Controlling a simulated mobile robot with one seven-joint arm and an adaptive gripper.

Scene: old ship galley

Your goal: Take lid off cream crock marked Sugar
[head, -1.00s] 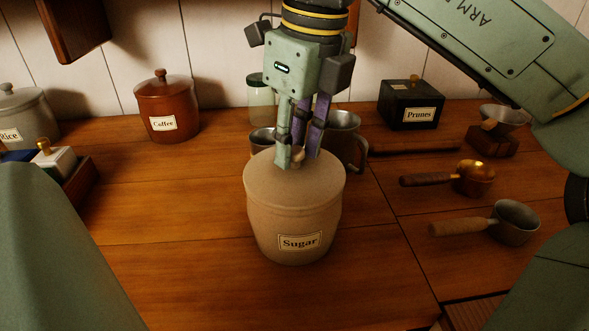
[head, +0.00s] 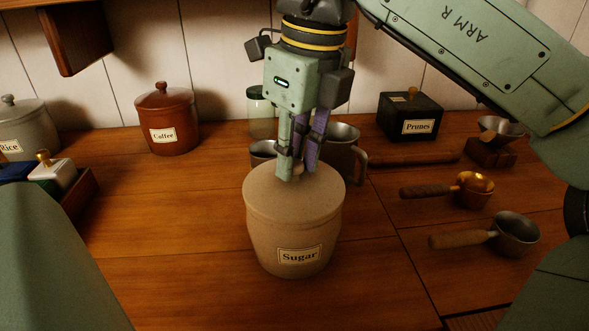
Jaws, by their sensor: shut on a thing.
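The cream crock marked Sugar (head: 295,256) stands upright on the wooden counter in the middle of the head view. Its broad flat lid (head: 264,190) sits on top, and I see no gap between lid and crock. My gripper (head: 299,172) points down from above and is shut on the lid's small knob at the centre. The fingers hide most of the knob.
A brown Coffee crock (head: 168,122) and a grey Rice crock (head: 22,128) stand at the left. Metal mugs (head: 340,150) stand close behind the Sugar crock. A black Prunes box (head: 410,113) and wooden-handled pans (head: 515,232) are at the right. The counter left of the crock is clear.

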